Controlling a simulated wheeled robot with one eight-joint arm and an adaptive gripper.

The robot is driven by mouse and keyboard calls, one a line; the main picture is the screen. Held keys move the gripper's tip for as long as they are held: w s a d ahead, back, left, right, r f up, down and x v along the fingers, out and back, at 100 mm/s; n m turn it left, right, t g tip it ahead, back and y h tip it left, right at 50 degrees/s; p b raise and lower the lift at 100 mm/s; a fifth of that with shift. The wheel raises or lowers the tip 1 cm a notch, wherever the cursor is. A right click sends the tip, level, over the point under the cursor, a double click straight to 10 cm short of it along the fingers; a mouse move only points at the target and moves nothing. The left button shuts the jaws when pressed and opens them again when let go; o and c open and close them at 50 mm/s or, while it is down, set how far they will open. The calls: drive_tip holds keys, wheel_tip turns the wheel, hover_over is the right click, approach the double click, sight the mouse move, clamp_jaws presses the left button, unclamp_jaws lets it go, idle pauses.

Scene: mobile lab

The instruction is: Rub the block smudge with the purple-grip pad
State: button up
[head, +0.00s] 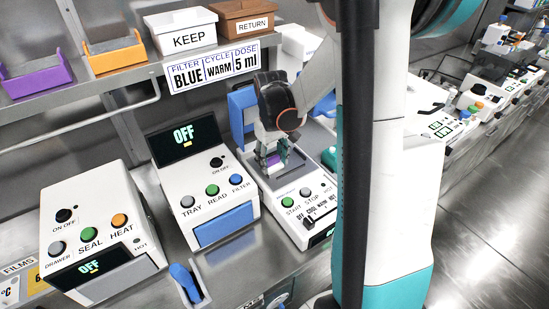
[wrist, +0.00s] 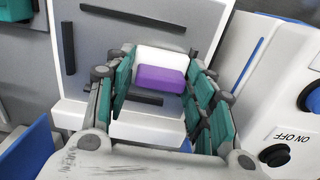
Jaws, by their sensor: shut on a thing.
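My gripper (head: 272,158) is shut on the purple-grip pad, low over the white START/STOP machine (head: 307,212). In the wrist view, my gripper (wrist: 160,95) has its teal-lined fingers on either side of the pad's purple grip (wrist: 161,78). White parts show behind and in front of the grip. A grey surface with several dark bars (wrist: 132,19) lies around the pad. In the head view a bit of purple (head: 273,157) shows between the fingers. I cannot make out a smudge; the spot under the pad is hidden. I cannot tell whether the pad touches the surface.
A raised blue part (head: 242,112) stands behind my gripper. The TRAY/READ/FILTER machine (head: 207,185) and the SEAL/HEAT machine (head: 98,225) stand to the left, displays reading OFF. A shelf (head: 110,80) above holds KEEP and RETURN boxes. A blue-handled item (head: 186,282) is at the front.

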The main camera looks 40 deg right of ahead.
drive_tip(key=shift+s+d+r, duration=0.1)
drive_tip(key=shift+d, duration=1.35)
drive_tip(key=shift+s+d+r, duration=0.1)
drive_tip(key=shift+d, duration=1.35)
drive_tip(key=shift+c, duration=0.3)
drive_tip(key=shift+r, duration=0.15)
drive_tip(key=shift+r+p, duration=2.05)
drive_tip(key=shift+r, duration=0.85)
drive_tip(key=shift+w+r, duration=0.1)
wheel_tip(320, 180, up, 3)
drive_tip(key=shift+f+p, duration=0.15)
drive_tip(key=shift+p, duration=0.85)
